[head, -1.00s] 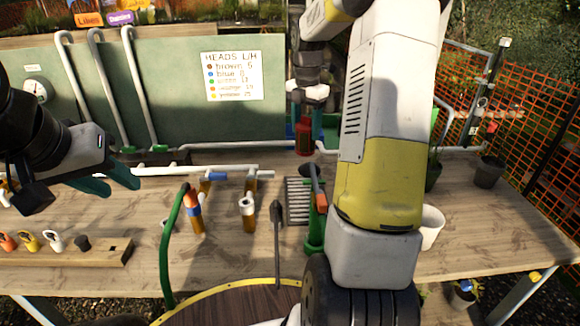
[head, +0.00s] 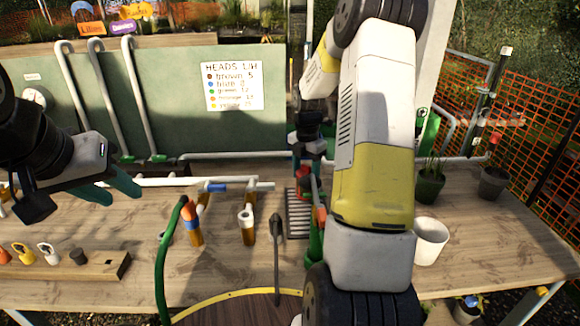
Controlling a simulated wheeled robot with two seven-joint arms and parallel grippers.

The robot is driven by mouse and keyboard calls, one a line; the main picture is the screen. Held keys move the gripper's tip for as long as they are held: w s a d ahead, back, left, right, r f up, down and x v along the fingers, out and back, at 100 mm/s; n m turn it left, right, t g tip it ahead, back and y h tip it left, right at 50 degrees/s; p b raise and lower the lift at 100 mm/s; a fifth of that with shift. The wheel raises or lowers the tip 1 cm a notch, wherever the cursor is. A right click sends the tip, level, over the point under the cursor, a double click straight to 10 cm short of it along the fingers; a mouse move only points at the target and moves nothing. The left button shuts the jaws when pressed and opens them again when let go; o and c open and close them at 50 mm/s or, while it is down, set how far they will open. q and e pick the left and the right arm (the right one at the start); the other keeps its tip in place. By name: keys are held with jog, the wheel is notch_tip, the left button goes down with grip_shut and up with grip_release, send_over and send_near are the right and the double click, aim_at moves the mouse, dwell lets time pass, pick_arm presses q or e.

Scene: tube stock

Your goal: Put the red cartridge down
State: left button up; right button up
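The red cartridge (head: 297,166) shows only as a small red patch below my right gripper (head: 309,150), above the back part of the bench near a dark slotted grate (head: 297,215). My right gripper points down with its fingers at the cartridge's top and looks shut on it. My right arm and a dark-handled tool hide part of this spot, so I cannot tell whether the cartridge touches the bench. My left gripper (head: 123,196) is at the left over the bench, its teal fingers apart and empty.
A green tube holder (head: 315,245) stands in front of the grate. A white cup (head: 431,240) and plant pots (head: 429,186) stand at the right.

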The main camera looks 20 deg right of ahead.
jog(key=shift+f, duration=0.2)
jog(key=o, duration=1.4)
jog(key=shift+c, duration=0.2)
